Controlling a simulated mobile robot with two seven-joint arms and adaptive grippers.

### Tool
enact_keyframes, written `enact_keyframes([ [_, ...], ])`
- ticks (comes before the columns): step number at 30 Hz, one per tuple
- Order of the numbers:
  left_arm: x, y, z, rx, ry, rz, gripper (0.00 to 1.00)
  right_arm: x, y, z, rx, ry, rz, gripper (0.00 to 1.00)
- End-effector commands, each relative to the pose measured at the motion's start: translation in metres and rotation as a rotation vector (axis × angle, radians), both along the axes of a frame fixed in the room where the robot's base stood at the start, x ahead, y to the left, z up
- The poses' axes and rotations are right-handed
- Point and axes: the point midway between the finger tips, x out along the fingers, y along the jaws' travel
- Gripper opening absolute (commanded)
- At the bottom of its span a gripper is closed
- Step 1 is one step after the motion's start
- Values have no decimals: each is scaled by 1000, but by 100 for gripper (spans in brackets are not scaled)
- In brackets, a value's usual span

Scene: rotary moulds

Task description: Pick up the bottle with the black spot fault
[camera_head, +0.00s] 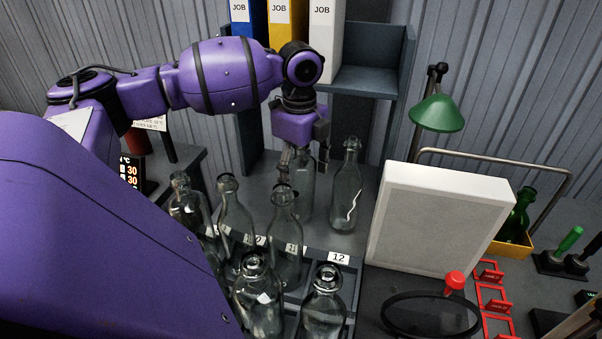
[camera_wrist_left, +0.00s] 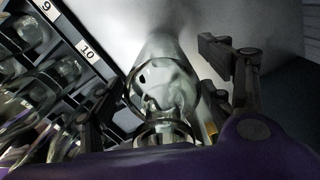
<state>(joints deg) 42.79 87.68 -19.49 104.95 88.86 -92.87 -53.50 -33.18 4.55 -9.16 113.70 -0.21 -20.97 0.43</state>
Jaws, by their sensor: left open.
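My left gripper (camera_head: 304,160) comes down at the neck of a clear glass bottle (camera_head: 304,198) standing on the grey surface behind the rack. In the left wrist view my open left gripper (camera_wrist_left: 165,95) has a finger on each side of this bottle (camera_wrist_left: 165,75). A small dark mark shows on its glass there; I cannot tell for sure that it is a black spot fault. To its right stands another clear bottle (camera_head: 347,190) with a white wavy line. Several more clear bottles, such as one in front (camera_head: 284,235), stand in the numbered rack (camera_head: 338,258). My right gripper is not in view.
A white panel (camera_head: 437,220) stands right of the bottles. A green lamp (camera_head: 436,112), a yellow bin (camera_head: 510,245) with a green bottle, and a black ring with a red knob (camera_head: 454,281) are further right. Binders (camera_head: 325,40) stand on the shelf behind.

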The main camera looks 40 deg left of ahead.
Motion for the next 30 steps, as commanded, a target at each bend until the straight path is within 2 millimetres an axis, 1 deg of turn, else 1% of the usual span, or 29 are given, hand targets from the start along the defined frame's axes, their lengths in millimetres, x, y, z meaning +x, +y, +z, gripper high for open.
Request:
enact_keyframes([
  [1,0,0,0,0,0,0,71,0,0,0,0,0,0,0],
  [2,0,0,0,0,0,0,67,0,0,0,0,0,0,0],
  [17,0,0,0,0,1,0,2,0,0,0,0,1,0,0],
  [18,0,0,0,0,1,0,0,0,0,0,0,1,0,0],
  [30,0,0,5,1,-1,0,0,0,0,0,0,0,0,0],
])
